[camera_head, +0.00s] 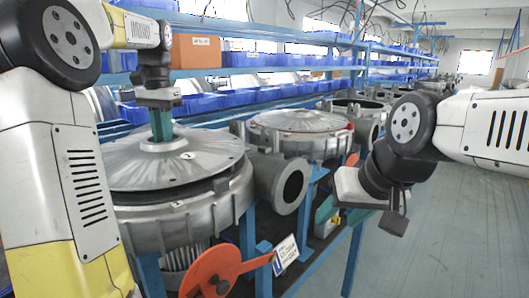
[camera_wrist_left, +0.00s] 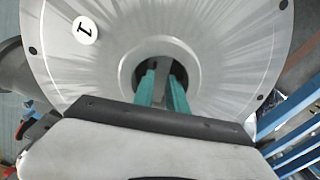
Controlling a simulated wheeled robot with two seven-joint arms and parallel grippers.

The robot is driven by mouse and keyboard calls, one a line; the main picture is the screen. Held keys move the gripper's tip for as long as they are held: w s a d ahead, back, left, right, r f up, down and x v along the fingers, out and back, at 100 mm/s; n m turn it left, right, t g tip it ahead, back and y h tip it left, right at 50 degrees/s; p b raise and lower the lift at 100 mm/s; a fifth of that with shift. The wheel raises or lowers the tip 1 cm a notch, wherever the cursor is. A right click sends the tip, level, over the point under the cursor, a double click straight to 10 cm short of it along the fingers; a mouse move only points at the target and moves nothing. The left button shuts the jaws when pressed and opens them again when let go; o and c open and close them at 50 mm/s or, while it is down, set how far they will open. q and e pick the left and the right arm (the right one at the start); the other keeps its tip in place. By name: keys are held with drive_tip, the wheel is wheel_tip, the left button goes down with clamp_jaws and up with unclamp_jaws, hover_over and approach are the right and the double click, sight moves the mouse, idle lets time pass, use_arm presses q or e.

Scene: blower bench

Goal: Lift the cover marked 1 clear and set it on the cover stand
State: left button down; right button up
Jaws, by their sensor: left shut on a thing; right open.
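The cover marked 1 (camera_head: 125,172) is a wide grey metal disc over the round blower housing (camera_head: 215,212). A dark gap shows under its front and right edge; I cannot tell whether it is fully clear of the housing. My left gripper (camera_head: 160,138) comes down from above, its green fingers shut on the cover's central hub. The left wrist view shows the fingers (camera_wrist_left: 162,95) at the hub opening and the label 1 on the cover (camera_wrist_left: 225,40). My right gripper (camera_head: 392,212) is open and empty at the right, away from the cover. I cannot make out the cover stand.
A second blower (camera_head: 300,122) with a red-edged top stands behind to the right. A grey outlet pipe (camera_head: 285,183) juts from the first housing. An orange lever (camera_head: 212,270) is in front. Blue shelves with bins (camera_head: 250,60) line the back. Floor at right is clear.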

use_arm(q)
drive_tip(key=shift+r, duration=0.7)
idle(0.5)
drive_tip(key=shift+y, duration=0.3)
idle(0.6)
drive_tip(key=shift+r, duration=0.45)
drive_tip(key=shift+r, duration=0.35)
drive_tip(key=shift+r, duration=0.6)
drive_tip(key=shift+r, duration=0.85)
drive_tip(key=shift+r, duration=0.25)
drive_tip(key=shift+d+t+y, duration=0.1)
drive_tip(key=shift+t+y, duration=0.2)
drive_tip(key=shift+y, duration=0.1)
